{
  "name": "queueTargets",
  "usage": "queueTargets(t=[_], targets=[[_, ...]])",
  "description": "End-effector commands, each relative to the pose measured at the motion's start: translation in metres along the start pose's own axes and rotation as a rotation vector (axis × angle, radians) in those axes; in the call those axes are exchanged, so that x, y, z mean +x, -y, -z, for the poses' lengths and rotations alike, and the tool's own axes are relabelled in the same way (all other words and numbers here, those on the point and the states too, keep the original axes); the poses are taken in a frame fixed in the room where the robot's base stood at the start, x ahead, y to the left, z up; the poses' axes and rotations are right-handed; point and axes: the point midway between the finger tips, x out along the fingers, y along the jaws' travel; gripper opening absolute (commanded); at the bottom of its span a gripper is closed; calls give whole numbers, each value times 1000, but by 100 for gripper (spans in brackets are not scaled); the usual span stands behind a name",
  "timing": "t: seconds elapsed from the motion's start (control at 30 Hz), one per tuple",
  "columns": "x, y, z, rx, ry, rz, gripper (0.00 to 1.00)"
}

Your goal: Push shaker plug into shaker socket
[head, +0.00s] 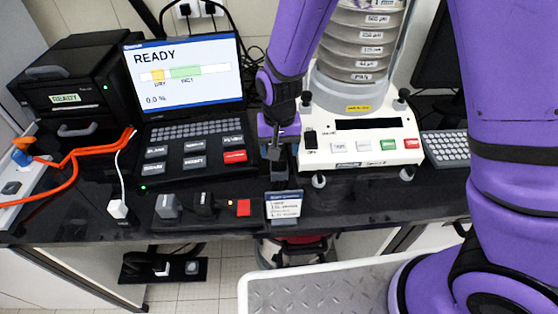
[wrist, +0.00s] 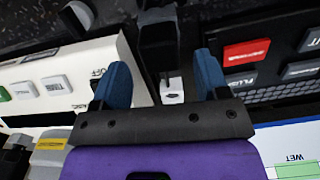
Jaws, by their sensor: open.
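My gripper (head: 277,158) is low over the bench, in the gap between the laptop and the sieve shaker (head: 362,137). In the wrist view its two blue fingers (wrist: 161,78) are spread apart. A dark upright piece (wrist: 158,45) shows between and beyond them, with a small white piece (wrist: 172,90) bearing a dark mark beside it. I cannot tell whether either is the shaker plug or socket, or whether a finger touches them. In the head view my gripper covers this spot. A black strip (head: 185,210) with a grey plug (head: 167,206) lies at the bench front.
The laptop (head: 190,75) reads READY and stands close on the left. A small sign (head: 284,206) stands at the front edge. A white plug (head: 118,208) on a white cable and orange cables (head: 75,160) lie further left. A keyboard (head: 447,148) is right of the shaker.

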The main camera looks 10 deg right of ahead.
Motion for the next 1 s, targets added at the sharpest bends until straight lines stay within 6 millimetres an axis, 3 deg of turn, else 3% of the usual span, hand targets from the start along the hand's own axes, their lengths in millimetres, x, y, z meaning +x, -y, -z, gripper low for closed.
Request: queueTargets(t=[0.2, 0.4, 1.0], targets=[[26, 0, 0, 1, 2, -1, 68], [40, 0, 0, 1, 1, 0, 68], [44, 0, 0, 0, 0, 1, 68]])
